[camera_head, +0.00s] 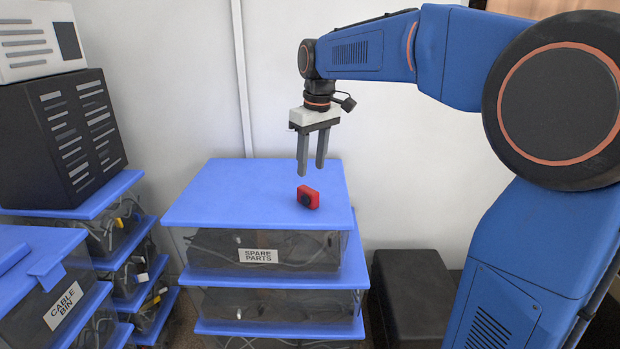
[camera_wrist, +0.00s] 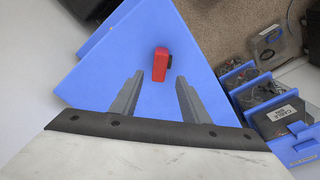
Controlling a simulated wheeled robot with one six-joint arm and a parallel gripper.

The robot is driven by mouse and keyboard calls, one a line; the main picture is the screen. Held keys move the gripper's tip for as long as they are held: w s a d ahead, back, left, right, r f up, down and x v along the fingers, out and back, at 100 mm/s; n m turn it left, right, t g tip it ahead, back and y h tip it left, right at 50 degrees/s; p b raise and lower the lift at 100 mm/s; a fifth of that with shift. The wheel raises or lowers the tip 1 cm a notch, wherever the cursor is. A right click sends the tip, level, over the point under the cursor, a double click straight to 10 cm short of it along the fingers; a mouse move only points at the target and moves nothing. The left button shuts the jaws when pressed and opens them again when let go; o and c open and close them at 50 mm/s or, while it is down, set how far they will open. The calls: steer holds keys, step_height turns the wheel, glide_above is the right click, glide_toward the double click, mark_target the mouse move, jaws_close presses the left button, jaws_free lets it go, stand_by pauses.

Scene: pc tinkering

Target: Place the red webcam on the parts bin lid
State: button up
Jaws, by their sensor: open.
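The red webcam (camera_head: 308,197) is a small red block with a dark lens, resting on the blue lid (camera_head: 235,195) of the bin labelled "SPARE PARTS", towards the lid's right side. My gripper (camera_head: 311,172) is open and empty, its two grey fingers pointing down just above the webcam and apart from it. In the wrist view the webcam (camera_wrist: 160,64) lies on the blue lid (camera_wrist: 125,62), ahead of the gap between my open fingers (camera_wrist: 158,76). Nothing hides the webcam.
The spare parts bin (camera_head: 265,250) tops a stack of clear bins. A cable bin (camera_head: 65,305) and more stacked bins stand at left, with a black vented case (camera_head: 60,135) on one stack. A dark box (camera_head: 412,290) stands at right. The lid is otherwise clear.

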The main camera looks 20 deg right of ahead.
steer(key=s+d+f+m+t, duration=0.1)
steer(key=s+d+f, duration=0.1)
steer(key=s, duration=0.7)
steer(key=s+d+f+m+t, duration=0.1)
steer(key=s+d+m, duration=0.15)
steer(key=s, duration=0.65)
steer(key=s+d+f+m+t, duration=0.1)
steer(key=s+d+f+m, duration=0.1)
steer(key=s+f, duration=1)
steer(key=shift+s+d+t+h, duration=0.15)
steer(key=shift+s+t+h, duration=0.15)
steer(key=shift+s, duration=0.7)
steer(key=shift+c, duration=0.4)
